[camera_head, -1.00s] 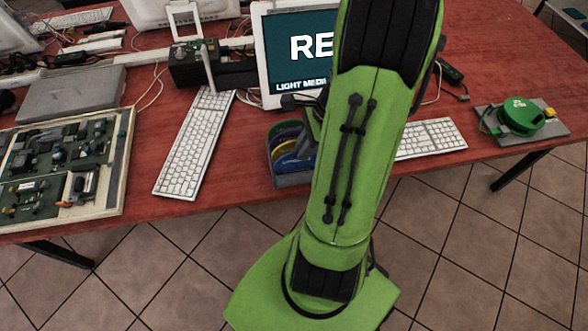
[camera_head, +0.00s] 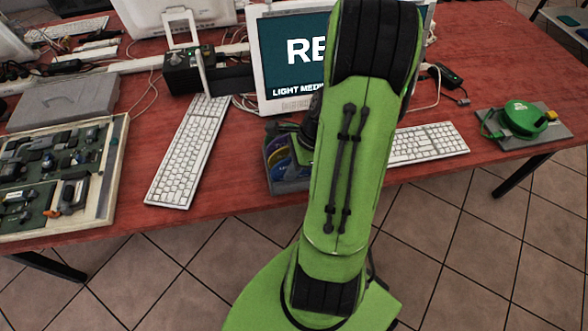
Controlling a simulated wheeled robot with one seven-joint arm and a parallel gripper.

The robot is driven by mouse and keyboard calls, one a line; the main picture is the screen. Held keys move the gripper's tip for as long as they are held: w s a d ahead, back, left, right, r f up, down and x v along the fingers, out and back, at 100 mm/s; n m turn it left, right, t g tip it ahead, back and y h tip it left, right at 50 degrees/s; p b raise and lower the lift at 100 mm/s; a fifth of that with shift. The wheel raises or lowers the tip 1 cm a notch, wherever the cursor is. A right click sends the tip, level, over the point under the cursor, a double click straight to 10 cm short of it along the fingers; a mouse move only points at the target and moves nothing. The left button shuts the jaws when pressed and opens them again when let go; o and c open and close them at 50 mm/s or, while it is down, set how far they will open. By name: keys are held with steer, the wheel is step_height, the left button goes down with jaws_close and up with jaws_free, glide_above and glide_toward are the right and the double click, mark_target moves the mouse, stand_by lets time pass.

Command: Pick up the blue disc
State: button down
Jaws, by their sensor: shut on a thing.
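The blue disc (camera_head: 279,163) stands in a small grey box (camera_head: 291,186) at the table's front edge, left of my green arm. Only part of it shows. My gripper (camera_head: 284,142) is a dark shape low over the box, beside my arm, and it is shut on the blue disc. Its fingertips are small and mostly hidden, so the exact contact is hard to see. My arm covers the right part of the box.
A white keyboard (camera_head: 188,150) lies left of the box and another (camera_head: 428,143) to the right. A monitor (camera_head: 290,60) stands behind. A green reel (camera_head: 522,117) sits far right, and a board of parts (camera_head: 60,175) far left.

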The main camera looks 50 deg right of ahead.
step_height(320, 180, up, 10)
steer(key=p, duration=0.4)
steer(key=shift+r+p, duration=0.1)
steer(key=shift+p, duration=0.25)
